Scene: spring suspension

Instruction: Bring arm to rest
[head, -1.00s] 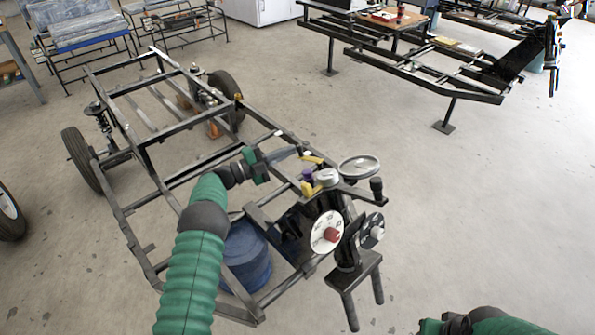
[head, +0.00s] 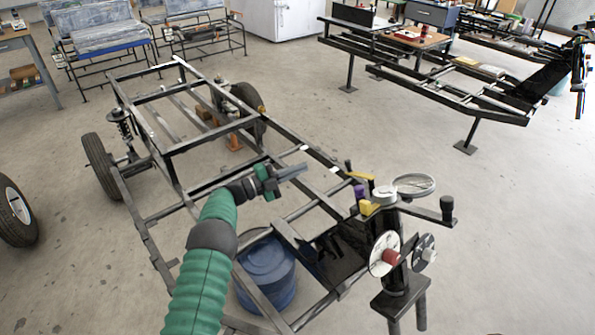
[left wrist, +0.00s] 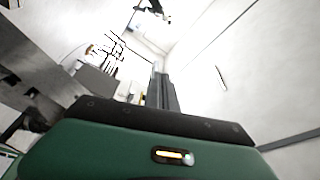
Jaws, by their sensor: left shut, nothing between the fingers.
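My left arm, with a green ribbed sleeve, comes in from the bottom left in the head view and reaches over the black vehicle frame (head: 178,146). My left gripper (head: 303,168) points right, its grey fingers together with nothing between them, above the frame's right rail; I cannot tell the exact gap to the rail. In the left wrist view the dark fingers (left wrist: 161,92) point up and away from the green gripper body. My right gripper is not in view.
A blue drum (head: 267,272) stands below the frame. A loose wheel (head: 15,213) is at the left. Open floor lies at right.

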